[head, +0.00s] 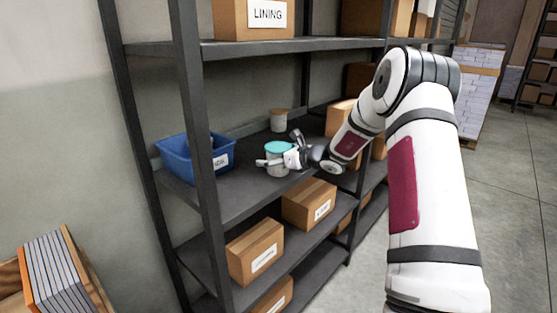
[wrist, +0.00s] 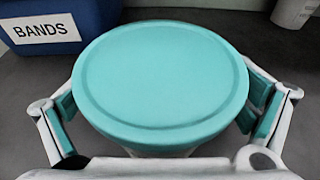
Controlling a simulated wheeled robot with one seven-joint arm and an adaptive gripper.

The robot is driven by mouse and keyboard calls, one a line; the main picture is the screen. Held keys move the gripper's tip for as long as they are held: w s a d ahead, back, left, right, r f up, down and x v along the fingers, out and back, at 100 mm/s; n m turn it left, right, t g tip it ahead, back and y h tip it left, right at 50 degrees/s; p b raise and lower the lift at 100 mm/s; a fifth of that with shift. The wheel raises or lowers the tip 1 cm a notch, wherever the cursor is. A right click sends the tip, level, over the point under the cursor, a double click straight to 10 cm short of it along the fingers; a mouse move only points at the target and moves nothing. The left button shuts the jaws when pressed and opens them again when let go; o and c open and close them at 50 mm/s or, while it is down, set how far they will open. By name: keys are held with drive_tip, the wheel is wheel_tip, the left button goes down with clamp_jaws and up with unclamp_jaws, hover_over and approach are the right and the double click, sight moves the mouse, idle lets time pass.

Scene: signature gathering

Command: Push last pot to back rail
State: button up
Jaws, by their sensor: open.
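A pot with a round teal lid (head: 279,147) stands on the middle shelf (head: 240,197) of the dark rack, and its pale body shows under the lid. In the wrist view the teal lid (wrist: 160,85) fills the middle of the picture. My gripper (head: 285,160) is at the pot, with its open fingers on either side of it. In the wrist view my gripper's fingers (wrist: 160,115) flank the lid left and right; I cannot tell whether they touch the pot. Another pot with a brownish lid (head: 278,120) stands farther back, near the back rail (head: 245,129).
A blue bin (head: 181,158) labelled BANDS stands left of the pot; it also shows in the wrist view (wrist: 62,40). Cardboard boxes (head: 341,117) stand to the right on the same shelf. A rack post (head: 197,130) rises at the front left. Bare shelf lies behind the pot.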

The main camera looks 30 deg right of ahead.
drive_tip(key=shift+w+a+b, duration=0.65)
drive_tip(key=shift+w+b, duration=0.2)
drive_tip(key=shift+w, duration=0.95)
drive_tip(key=shift+w+a+b, duration=0.7)
drive_tip(key=shift+w+b, duration=0.1)
drive_tip(key=shift+w, duration=1)
drive_tip(key=shift+w+a+b, duration=0.65)
drive_tip(key=shift+w+b, duration=0.2)
drive_tip(key=shift+w, duration=0.95)
drive_tip(key=shift+w+a+b, duration=0.55)
drive_tip(key=shift+w+a, duration=0.15)
drive_tip(key=shift+w, duration=1.25)
drive_tip(key=shift+w+a+b, duration=0.55)
drive_tip(key=shift+w+a, duration=0.1)
drive_tip(key=shift+w, duration=1.25)
drive_tip(key=shift+w+a+b, duration=0.55)
drive_tip(key=shift+w+a, duration=0.15)
drive_tip(key=shift+w, duration=1.25)
